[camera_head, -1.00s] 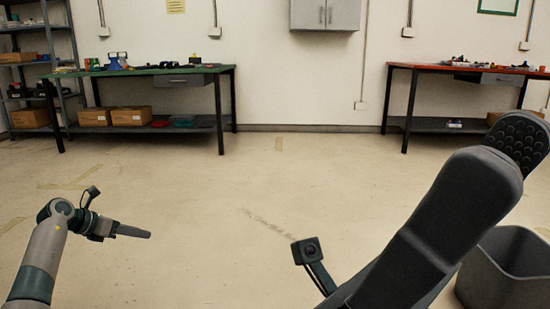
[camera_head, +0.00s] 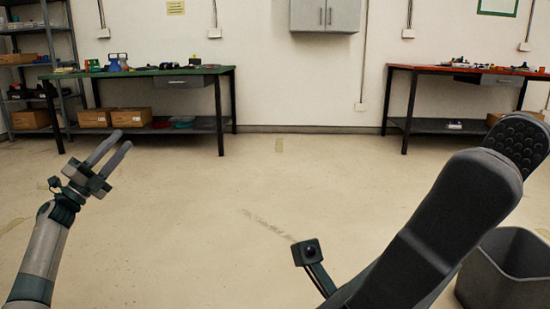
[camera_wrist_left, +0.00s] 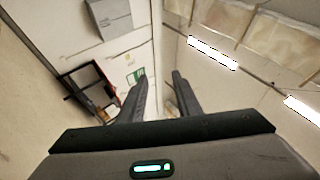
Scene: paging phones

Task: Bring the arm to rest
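My left gripper (camera_head: 122,139) is at the left of the head view, raised over the floor and pointing up and to the right. Its two fingers are apart with nothing between them. In the left wrist view both fingers (camera_wrist_left: 159,82) also show apart and empty, with walls and ceiling lights beyond. My right gripper (camera_head: 508,152) is large and close at the right of the head view. One finger hides part of the other, whose bumpy pad shows. The fingers are apart and I see nothing held between them.
A grey bin (camera_head: 512,268) stands at the lower right, partly behind my right gripper. A green-topped bench (camera_head: 150,72) stands at the back left. A red-topped bench (camera_head: 420,68) stands at the back right. Shelves (camera_head: 62,45) are far left. The middle floor is clear.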

